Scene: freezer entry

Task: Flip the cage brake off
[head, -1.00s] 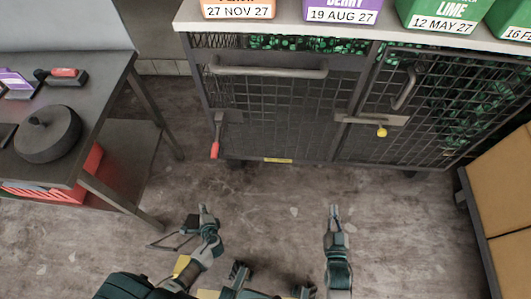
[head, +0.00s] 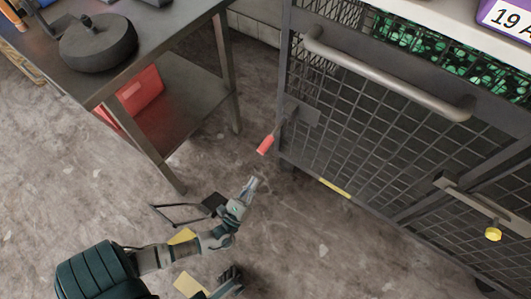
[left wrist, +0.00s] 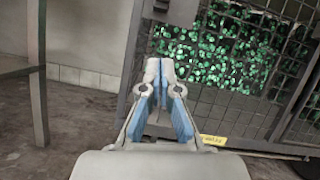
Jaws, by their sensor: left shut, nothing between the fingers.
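The wire-mesh cage (head: 385,125) stands at the right in the head view. A red-handled lever (head: 266,145), which looks like the brake, sticks out from a bracket on its left corner post and points down and left. My left gripper (head: 251,184) is shut and empty. It is just below the red handle in the picture, with a gap between them. In the left wrist view the closed fingertips (left wrist: 159,65) point toward the cage's corner post (left wrist: 130,60). The red handle does not show in that view.
A dark metal table (head: 150,50) with a round dark object (head: 98,42) on top and a red bin (head: 135,95) below stands at the left. The floor (head: 330,245) before the cage is clear.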

